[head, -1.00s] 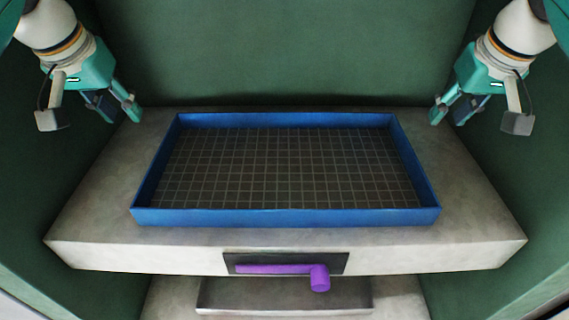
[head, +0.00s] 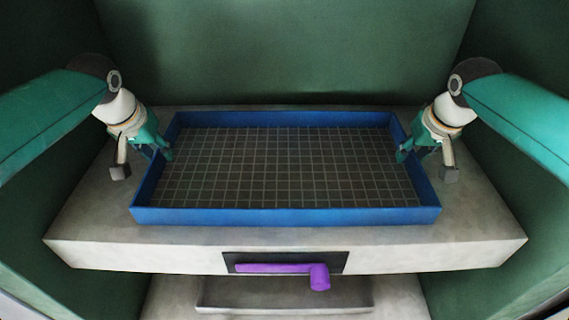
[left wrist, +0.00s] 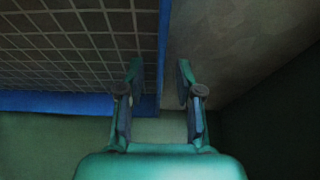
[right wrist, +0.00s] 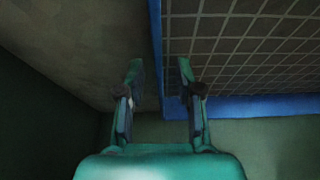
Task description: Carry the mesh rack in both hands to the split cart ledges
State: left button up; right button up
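The mesh rack has a blue rectangular frame (head: 285,217) and a dark gridded floor, and it lies flat on a pale stone-like slab. My left gripper (head: 164,154) is at the rack's left side wall, and my right gripper (head: 404,155) is at its right side wall. In the left wrist view, the open fingers (left wrist: 158,85) stand one on each side of the blue wall (left wrist: 165,50). In the right wrist view, the open fingers (right wrist: 160,85) also straddle the blue wall (right wrist: 155,40). I cannot tell whether they touch it. I see no cart ledges.
The slab (head: 90,235) has bare room left and right of the rack. A purple handle (head: 275,269) sits in a dark recess on its front face. A lower step (head: 285,293) is below. Green walls (head: 290,50) close in the back and sides.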

pick_arm(q)
jog(key=shift+w+f, duration=0.2)
jog(key=shift+f, duration=0.35)
pick_arm(e)
jog(key=shift+w+f, duration=0.2)
jog(key=shift+f, duration=0.35)
pick_arm(q)
grip_shut()
pick_arm(e)
grip_shut()
pick_arm(q)
jog(key=shift+r, duration=0.1)
pick_arm(e)
jog(key=shift+r, duration=0.15)
